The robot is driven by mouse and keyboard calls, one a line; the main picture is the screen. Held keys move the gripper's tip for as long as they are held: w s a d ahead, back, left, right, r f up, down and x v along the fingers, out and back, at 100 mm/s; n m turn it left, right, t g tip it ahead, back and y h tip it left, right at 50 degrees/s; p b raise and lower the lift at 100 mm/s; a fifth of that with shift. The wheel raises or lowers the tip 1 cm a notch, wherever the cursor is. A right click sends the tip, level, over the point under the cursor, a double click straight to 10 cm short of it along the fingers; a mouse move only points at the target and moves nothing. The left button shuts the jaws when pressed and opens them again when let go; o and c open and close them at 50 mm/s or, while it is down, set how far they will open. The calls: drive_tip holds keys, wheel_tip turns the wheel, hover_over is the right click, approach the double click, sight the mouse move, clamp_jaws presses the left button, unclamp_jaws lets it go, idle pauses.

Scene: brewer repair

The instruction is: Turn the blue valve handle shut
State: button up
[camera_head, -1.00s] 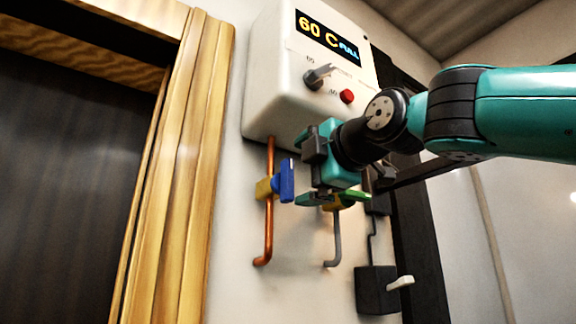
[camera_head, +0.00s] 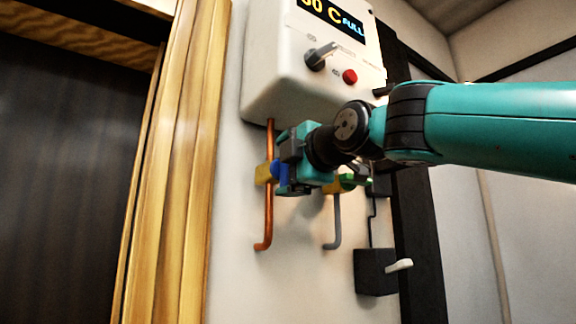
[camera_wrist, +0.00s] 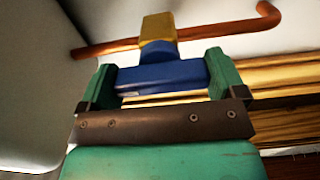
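The blue valve handle (camera_wrist: 160,76) lies between my gripper's two green fingers in the wrist view, its long side running roughly along the copper pipe (camera_wrist: 110,46). It joins a yellow valve body (camera_wrist: 158,28). The fingers stand wide apart, one at each end of the handle; firm contact cannot be told. In the head view my gripper (camera_head: 286,178) is at the valve under the white heater box, and the blue handle (camera_head: 278,171) is mostly hidden by it. The yellow body (camera_head: 262,173) shows to its left on the copper pipe (camera_head: 268,222).
The white heater box (camera_head: 290,85) hangs just above my gripper. A green-handled valve (camera_head: 348,181) on a grey pipe (camera_head: 337,225) is close on the right. A black switch box (camera_head: 374,272) is lower right. A wooden door frame (camera_head: 190,150) stands left.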

drive_tip(key=shift+m, duration=0.3)
drive_tip(key=m+b, duration=0.1)
drive_tip(key=m, duration=0.2)
drive_tip(key=shift+f+m, duration=0.1)
drive_tip(key=shift+m, duration=0.2)
drive_tip(key=m, duration=0.4)
drive_tip(key=shift+m+b, duration=0.3)
drive_tip(key=shift+b, duration=0.1)
drive_tip(key=m, duration=0.4)
drive_tip(key=shift+m+b, duration=0.35)
drive_tip(key=shift+m, duration=2.15)
drive_tip(key=o, duration=0.6)
drive_tip(key=shift+o, duration=0.2)
drive_tip(key=b+v, duration=0.7)
drive_tip(key=v, duration=1)
drive_tip(key=shift+s+d+b, duration=0.2)
drive_tip(key=shift+b, duration=0.2)
